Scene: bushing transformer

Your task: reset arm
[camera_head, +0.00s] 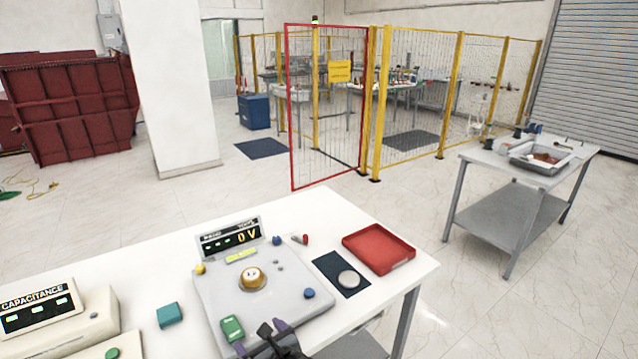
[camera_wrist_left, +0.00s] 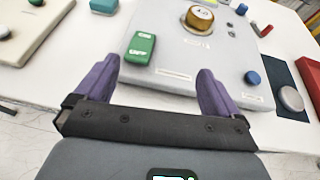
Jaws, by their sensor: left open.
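My left gripper (camera_head: 260,339) is at the front edge of the white table in the head view, beside the green switch (camera_head: 232,328) on the grey test panel. In the left wrist view its two purple fingers (camera_wrist_left: 157,88) are spread wide with nothing between them. The green switch (camera_wrist_left: 140,47) lies ahead of the fingers, apart from them, on the grey panel (camera_wrist_left: 175,65). The panel's display (camera_head: 230,238) reads 0 V, and a gold round terminal (camera_head: 251,277) sits at its middle. My right gripper is in neither view.
On the table (camera_head: 160,270) are a red tray (camera_head: 378,249), a dark mat (camera_head: 330,265) with a silver disc (camera_head: 349,279), a teal block (camera_head: 170,315) and a capacitance meter (camera_head: 45,310). A side table (camera_head: 490,160) stands at right. Open floor lies between the tables.

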